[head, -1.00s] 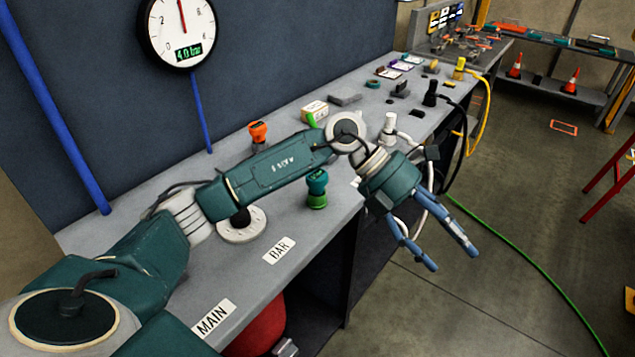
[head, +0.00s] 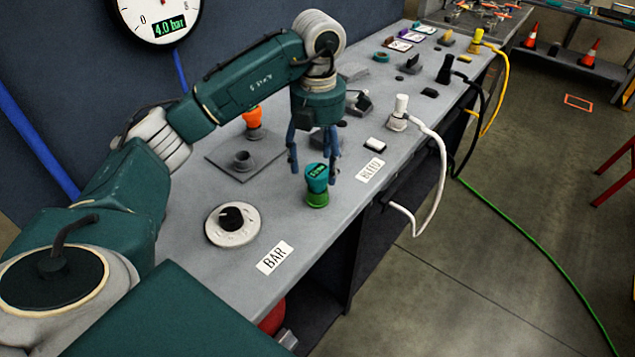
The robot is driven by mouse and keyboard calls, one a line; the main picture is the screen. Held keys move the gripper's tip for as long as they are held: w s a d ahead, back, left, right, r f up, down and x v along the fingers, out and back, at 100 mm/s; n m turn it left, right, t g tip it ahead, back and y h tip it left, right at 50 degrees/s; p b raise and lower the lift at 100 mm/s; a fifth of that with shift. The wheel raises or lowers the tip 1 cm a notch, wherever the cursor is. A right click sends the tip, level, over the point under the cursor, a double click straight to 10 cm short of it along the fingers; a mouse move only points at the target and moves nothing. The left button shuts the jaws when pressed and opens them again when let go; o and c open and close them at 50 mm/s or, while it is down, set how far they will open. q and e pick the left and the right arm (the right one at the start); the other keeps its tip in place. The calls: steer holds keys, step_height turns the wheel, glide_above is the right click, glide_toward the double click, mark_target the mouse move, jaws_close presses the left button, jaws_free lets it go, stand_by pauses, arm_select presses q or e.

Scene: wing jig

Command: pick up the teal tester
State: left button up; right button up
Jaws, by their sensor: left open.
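The teal tester (head: 316,179) stands upright on the grey workbench, with a dark display on its top and a green lower part. My left gripper (head: 314,174) points down over the bench at the tester, with its blue fingers spread apart. One finger shows to the left of the tester and the other to its right in the picture. Nothing is seen held in it. I cannot tell whether the fingers touch the tester. My right gripper is not in view.
Nearby on the bench (head: 185,270) are a round dial (head: 232,223), a grey plate (head: 225,164) with a socket, an orange-topped piece (head: 252,118) and a white connector (head: 399,112) with a hose. A gauge (head: 157,14) reading 4.0 bar hangs on the wall panel. The bench front near the BAR label (head: 275,257) is clear.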

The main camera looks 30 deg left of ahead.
mark_target(317, 170)
arm_select(q)
steer(key=shift+f, duration=0.4)
step_height(317, 170, down, 4)
steer(key=shift+s+r+p, duration=0.1)
steer(key=shift+r+p, duration=0.15)
steer(key=shift+p, duration=0.7)
steer(key=shift+f, duration=0.45)
steer(key=shift+c, duration=0.2)
steer(key=c, duration=1.2)
steer(key=shift+c, duration=0.5)
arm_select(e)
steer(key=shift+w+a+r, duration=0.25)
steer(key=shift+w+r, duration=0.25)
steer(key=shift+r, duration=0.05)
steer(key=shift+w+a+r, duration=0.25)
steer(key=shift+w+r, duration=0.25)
